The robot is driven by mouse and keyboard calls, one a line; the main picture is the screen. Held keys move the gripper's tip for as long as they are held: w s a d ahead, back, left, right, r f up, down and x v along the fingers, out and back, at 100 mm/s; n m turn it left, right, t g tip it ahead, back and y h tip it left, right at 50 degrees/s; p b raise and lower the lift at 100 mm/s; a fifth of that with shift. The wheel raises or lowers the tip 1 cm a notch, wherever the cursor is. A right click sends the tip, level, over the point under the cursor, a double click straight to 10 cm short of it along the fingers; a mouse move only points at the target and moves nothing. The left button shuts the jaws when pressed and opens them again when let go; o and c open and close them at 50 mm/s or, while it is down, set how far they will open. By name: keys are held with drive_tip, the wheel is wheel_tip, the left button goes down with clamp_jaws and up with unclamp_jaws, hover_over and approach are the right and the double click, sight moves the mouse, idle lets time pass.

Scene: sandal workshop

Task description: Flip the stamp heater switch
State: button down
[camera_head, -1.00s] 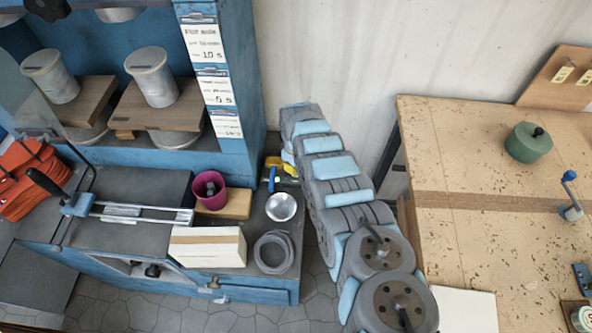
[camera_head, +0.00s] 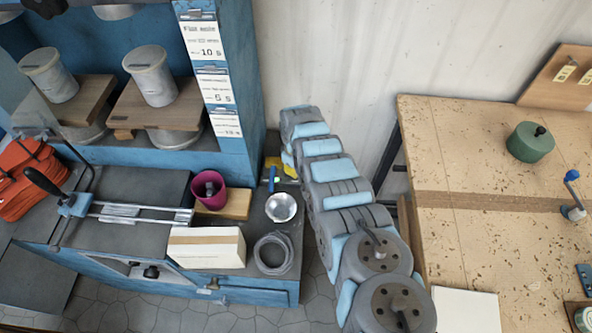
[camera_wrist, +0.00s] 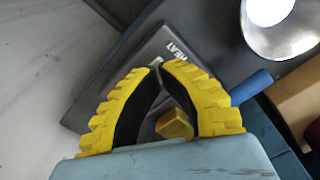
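A dark grey box lettered HEAT (camera_wrist: 145,70) lies under my fingers in the wrist view. A small yellow block (camera_wrist: 173,123) shows between the fingers; it looks like the switch, but its position is not clear. My gripper (camera_wrist: 161,65) has yellow ribbed fingers with black pads, their tips almost touching each other over the box. No object is visibly pinched between the tips. In the head view the yellow of my gripper (camera_head: 284,168) shows at the back right of the blue bench, partly behind my arm. The heater box cannot be made out there.
The blue cabinet (camera_head: 232,85) rises behind.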

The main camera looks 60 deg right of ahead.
drive_tip(key=shift+f+b, duration=0.45)
drive_tip(key=shift+f, duration=0.1)
idle(0.4)
wheel_tip(320, 180, up, 7)
drive_tip(key=p, duration=0.7)
drive_tip(key=shift+r+p, duration=0.1)
drive_tip(key=shift+p, duration=0.2)
idle(0.6)
